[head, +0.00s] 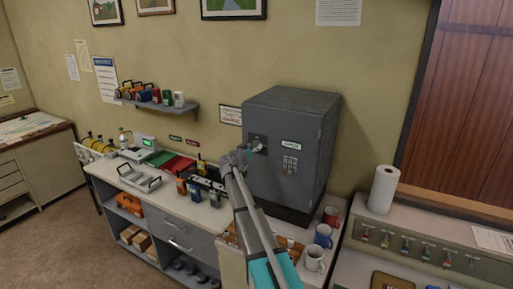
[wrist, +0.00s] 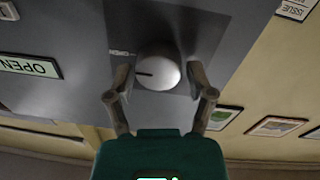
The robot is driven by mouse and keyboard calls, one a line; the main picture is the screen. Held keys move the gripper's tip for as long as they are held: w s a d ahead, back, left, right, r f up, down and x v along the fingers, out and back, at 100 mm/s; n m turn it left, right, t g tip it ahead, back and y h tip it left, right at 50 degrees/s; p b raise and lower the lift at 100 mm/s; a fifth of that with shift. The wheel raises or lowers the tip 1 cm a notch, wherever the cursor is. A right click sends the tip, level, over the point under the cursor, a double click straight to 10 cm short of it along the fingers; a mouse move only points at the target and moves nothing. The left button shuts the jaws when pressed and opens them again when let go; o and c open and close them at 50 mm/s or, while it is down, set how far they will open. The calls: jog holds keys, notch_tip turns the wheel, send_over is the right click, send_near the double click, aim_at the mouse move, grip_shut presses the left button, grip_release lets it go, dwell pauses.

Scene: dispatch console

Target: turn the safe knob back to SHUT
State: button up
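The grey safe (head: 292,140) stands on the counter. Its round silver knob (wrist: 157,65) sits on a darker plate (wrist: 190,25), and the knob's dark pointer line points left in the wrist view. My gripper (wrist: 158,76) is open, with one finger on each side of the knob and small gaps visible. In the head view, my gripper (head: 246,152) is at the safe's front.
Several mugs (head: 314,258) stand right of the safe, near my arm. Radios (head: 181,186) and a charger stand on the counter to the left. A wall shelf (head: 160,104) holds more items. A paper roll (head: 383,189) stands at the right.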

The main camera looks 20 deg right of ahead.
jog(key=c, duration=0.6)
jog(key=shift+d, duration=0.15)
jog(key=shift+c, duration=0.2)
jog(key=shift+n, duration=0.3)
jog(key=shift+a+n, duration=0.2)
jog(key=shift+n, duration=1)
jog(key=n+b, duration=0.1)
jog(key=n, duration=0.5)
jog(key=shift+f, duration=0.1)
jog(key=n, duration=0.5)
jog(key=shift+t, duration=0.4)
jog(key=shift+n, duration=2.4)
